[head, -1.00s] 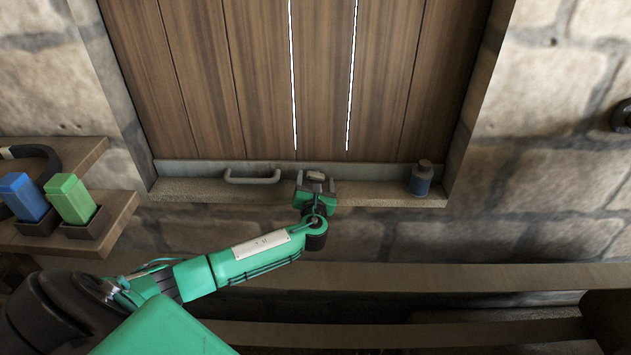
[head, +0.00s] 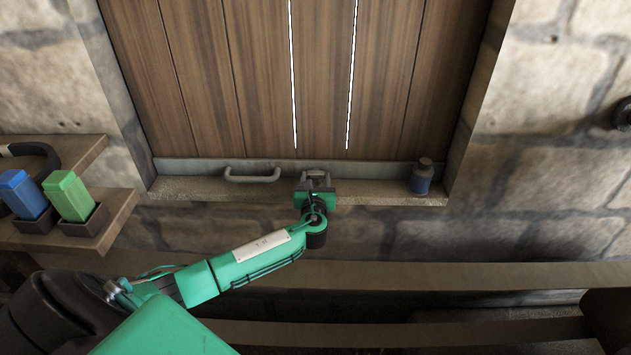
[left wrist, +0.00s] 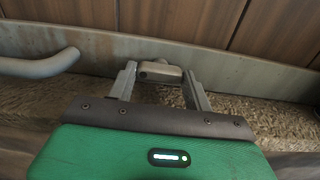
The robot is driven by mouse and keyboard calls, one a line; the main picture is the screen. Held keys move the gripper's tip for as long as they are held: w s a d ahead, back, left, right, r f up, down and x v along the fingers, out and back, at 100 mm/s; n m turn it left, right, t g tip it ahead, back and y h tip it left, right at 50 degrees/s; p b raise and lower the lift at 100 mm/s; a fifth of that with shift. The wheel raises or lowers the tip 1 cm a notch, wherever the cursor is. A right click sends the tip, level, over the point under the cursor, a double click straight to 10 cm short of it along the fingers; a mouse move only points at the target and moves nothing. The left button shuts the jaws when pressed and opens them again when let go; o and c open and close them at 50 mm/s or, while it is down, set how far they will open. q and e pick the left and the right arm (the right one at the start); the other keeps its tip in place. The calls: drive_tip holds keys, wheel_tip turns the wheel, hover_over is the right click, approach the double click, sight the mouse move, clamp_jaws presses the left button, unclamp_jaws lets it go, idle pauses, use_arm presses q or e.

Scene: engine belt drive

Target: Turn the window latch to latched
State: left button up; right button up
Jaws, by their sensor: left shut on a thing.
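The window latch (left wrist: 160,71), a small grey metal handle, sits at the bottom of the wooden shutter, between my left gripper's two fingers in the left wrist view. In the head view the latch (head: 317,173) is partly hidden by the gripper. My left gripper (head: 315,181) is at the sill, shut on the latch. Whether the latch is fully turned cannot be told. My right gripper is not in view.
A grey pull handle (head: 252,175) is left of the latch. A blue bottle (head: 421,179) stands on the sill to the right. A shelf (head: 117,222) at left holds a blue block (head: 23,195) and a green block (head: 69,196).

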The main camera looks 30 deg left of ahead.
use_arm(q)
drive_tip(key=o, duration=0.7)
drive_tip(key=shift+o, duration=1.4)
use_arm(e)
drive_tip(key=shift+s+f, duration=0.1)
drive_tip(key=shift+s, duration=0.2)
use_arm(q)
drive_tip(key=b+v, duration=0.1)
drive_tip(key=v, duration=1.3)
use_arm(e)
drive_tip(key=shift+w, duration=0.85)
use_arm(q)
drive_tip(key=shift+a, duration=0.1)
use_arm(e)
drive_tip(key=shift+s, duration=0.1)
